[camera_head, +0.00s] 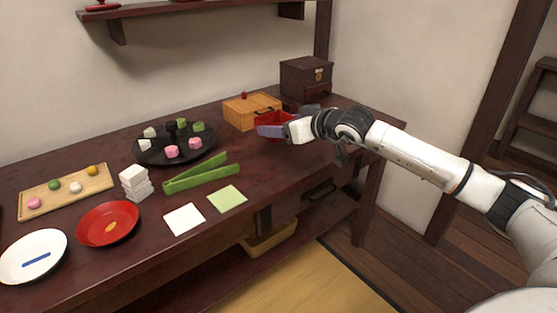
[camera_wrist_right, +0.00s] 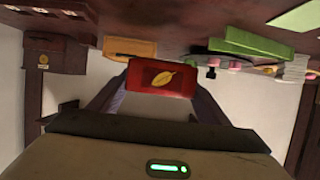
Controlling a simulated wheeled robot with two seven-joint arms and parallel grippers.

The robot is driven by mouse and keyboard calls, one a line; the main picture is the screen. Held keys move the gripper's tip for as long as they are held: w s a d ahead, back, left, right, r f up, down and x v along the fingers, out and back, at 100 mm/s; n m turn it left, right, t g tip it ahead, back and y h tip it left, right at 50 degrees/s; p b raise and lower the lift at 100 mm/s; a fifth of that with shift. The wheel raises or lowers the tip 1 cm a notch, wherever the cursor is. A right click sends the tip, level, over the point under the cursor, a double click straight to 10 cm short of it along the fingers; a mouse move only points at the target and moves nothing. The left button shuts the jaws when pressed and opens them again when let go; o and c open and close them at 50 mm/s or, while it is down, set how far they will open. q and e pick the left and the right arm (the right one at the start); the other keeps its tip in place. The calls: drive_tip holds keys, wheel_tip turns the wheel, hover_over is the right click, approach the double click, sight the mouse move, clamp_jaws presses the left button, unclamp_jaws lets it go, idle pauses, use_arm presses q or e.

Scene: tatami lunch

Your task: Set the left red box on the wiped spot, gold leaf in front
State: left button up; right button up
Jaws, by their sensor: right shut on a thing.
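The red box (camera_head: 270,117) is between the fingers of my right gripper (camera_head: 276,127), near the right part of the dark table. In the right wrist view the red box (camera_wrist_right: 162,79) shows a face with a gold leaf on it, and both fingers of the gripper (camera_wrist_right: 160,90) flank it. One finger hides part of the box in the head view. I cannot tell whether its underside touches the table. I cannot make out the wiped spot or a second red box. My left gripper is not in view.
A wooden box (camera_head: 240,112) with a red knob stands just behind the red box, and a dark chest (camera_head: 306,77) stands behind to the right. A black sweets tray (camera_head: 150,157), green tongs (camera_head: 202,176) and a red plate (camera_head: 98,233) lie to the left. The table's front right is bare.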

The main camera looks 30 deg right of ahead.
sight(282, 166)
wheel_tip(282, 166, down, 9)
drive_tip(key=shift+b, duration=0.45)
drive_tip(key=o, duration=1.1)
drive_tip(key=shift+a+f, duration=0.1)
drive_tip(key=shift+s, duration=0.15)
drive_tip(key=shift+v, duration=5.9)
